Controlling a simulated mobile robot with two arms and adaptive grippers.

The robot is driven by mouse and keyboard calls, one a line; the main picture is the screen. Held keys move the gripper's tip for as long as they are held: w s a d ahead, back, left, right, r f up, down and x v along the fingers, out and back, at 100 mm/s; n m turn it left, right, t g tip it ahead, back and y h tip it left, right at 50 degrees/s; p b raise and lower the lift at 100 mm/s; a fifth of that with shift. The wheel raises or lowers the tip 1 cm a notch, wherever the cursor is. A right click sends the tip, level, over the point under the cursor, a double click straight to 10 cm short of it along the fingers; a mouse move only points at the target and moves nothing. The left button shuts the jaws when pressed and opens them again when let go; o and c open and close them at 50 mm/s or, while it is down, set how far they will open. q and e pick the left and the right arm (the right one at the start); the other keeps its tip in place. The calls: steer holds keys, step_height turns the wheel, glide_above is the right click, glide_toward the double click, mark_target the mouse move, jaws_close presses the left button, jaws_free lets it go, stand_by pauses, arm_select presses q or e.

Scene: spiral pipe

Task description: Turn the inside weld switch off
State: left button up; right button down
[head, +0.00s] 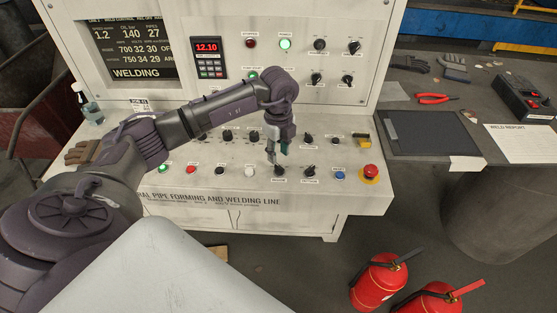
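My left gripper (273,155) points down at the sloped control panel (210,180), in the middle of its rows of knobs and buttons. A black rotary switch (279,170) is right by its fingertips; I cannot tell whether they touch. The fingers look close together, but their gap is too small to judge. Other black rotary switches stand nearby, one to the right (309,170) and one behind (309,138). The small labels are too blurred to read, so I cannot tell which is the inside weld switch. My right gripper is out of view.
A red emergency button (369,172) sits at the panel's right end. The upright panel behind holds a red display (208,45), a lit green button (285,44) and more knobs. Two fire extinguishers (378,282) stand at lower right. A side table (465,105) holds tools.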

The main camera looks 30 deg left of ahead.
mark_target(279, 166)
arm_select(q)
step_height(279, 166, up, 7)
stand_by(0.3)
steer(key=shift+r, duration=0.1)
